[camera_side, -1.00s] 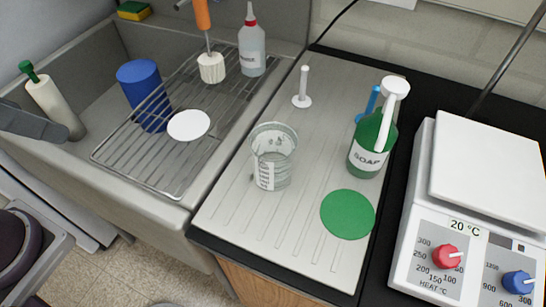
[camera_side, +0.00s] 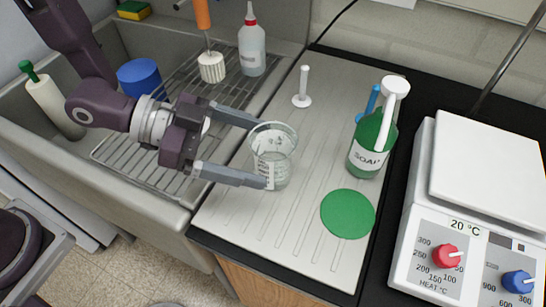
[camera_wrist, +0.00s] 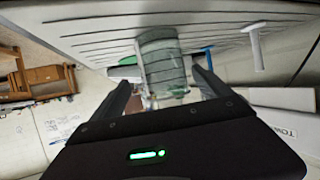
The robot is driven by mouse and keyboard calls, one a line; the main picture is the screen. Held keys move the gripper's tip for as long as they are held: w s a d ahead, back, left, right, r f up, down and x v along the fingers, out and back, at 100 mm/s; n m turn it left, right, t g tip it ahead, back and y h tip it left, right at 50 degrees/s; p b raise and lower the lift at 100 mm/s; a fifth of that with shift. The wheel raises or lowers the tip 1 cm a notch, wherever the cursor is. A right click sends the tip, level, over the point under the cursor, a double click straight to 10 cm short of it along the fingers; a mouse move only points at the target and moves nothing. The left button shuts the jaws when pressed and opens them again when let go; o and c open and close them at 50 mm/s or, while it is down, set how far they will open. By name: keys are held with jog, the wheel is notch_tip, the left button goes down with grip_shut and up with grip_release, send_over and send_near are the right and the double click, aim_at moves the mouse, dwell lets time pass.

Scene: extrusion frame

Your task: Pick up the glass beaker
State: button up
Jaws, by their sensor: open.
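The glass beaker (camera_side: 274,160) stands upright on the grey ribbed drainboard (camera_side: 300,225) in the side view. It is clear with printed markings. My gripper (camera_side: 264,153) is open, its two long grey fingers level and pointing right. The far fingertip is by the beaker's upper left, and the near one is by its lower front left. In the wrist view the beaker (camera_wrist: 163,65) shows beyond and between the spread fingers of my gripper (camera_wrist: 165,78). I cannot tell whether either finger touches the glass.
A green soap bottle (camera_side: 372,145) stands right of the beaker, with a green disc (camera_side: 348,214) in front and a white peg (camera_side: 303,88) behind. The sink with a wire rack (camera_side: 120,150) lies left. A hotplate (camera_side: 470,220) stands at right.

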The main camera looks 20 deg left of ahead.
aim_at(289, 159)
jog(key=shift+w+d+f, duration=0.15)
jog(key=shift+d, duration=0.25)
jog(key=x, duration=0.6)
jog(key=shift+w+a+f, duration=0.1)
jog(key=shift+w+f, duration=0.15)
jog(key=c, duration=1.5)
jog(key=shift+r, duration=0.1)
notch_tip(289, 159, up, 10)
jog(key=shift+w+a+f, duration=0.1)
